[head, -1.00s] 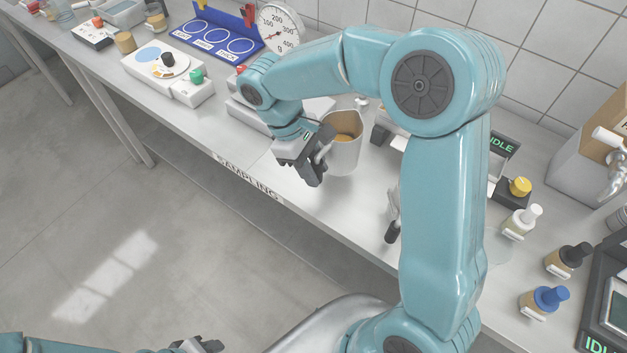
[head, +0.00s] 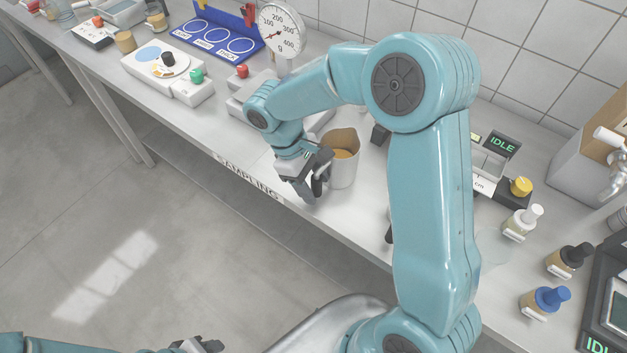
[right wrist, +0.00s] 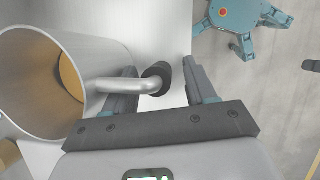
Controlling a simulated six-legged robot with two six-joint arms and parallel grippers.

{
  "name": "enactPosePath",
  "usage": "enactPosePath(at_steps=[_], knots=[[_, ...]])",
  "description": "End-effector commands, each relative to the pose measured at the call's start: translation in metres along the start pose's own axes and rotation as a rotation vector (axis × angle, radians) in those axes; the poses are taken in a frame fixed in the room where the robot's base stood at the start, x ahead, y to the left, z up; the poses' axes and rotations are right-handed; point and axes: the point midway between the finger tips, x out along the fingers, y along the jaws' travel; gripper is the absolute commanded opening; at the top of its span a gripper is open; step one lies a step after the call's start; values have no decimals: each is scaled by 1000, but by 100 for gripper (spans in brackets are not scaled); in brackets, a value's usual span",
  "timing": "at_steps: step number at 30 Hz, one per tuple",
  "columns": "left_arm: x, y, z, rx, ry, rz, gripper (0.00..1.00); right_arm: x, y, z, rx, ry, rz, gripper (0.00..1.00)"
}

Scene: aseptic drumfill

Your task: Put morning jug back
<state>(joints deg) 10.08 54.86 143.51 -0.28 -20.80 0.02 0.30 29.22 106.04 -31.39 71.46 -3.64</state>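The jug (head: 344,172), a grey metal cup with amber liquid inside, looks upright on the bench near its front edge. It also shows on its own at the left of the right wrist view (right wrist: 95,62). My right gripper (head: 316,190) is at the jug's front-left side. In the wrist view its fingers are apart, with the jug's bent handle (right wrist: 125,86) and its dark end (right wrist: 158,75) between them and a gap to the right finger. My left gripper (head: 205,345) shows only partly at the bottom edge; its fingers are unclear.
A dial scale (head: 281,33) stands behind my right arm. A blue rack with rings (head: 215,38) and a white control panel (head: 165,70) are to the left. Several bottles, including one blue-capped (head: 543,303), stand at the right. The front bench strip reads "SAMPLING" (head: 247,177).

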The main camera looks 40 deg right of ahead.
Motion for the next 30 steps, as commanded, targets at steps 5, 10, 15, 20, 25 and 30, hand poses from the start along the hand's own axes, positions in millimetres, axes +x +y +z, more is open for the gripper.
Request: enactPosePath(at_steps=[5,10,15,20,25,30], knots=[[0,0,0,0,0,0,43,0,0,0,0,0,0,56],[-2,1,0,0,0,0,43,-10,0,1,0,2,2,56],[-1,0,0,0,0,0,43,-46,0,0,1,6,4,56],[-1,0,0,0,0,0,43,-84,0,0,1,5,2,56],[-2,1,0,0,0,0,43,-112,0,1,0,2,2,56],[-2,1,0,0,0,0,43,-123,0,1,0,0,0,56]])
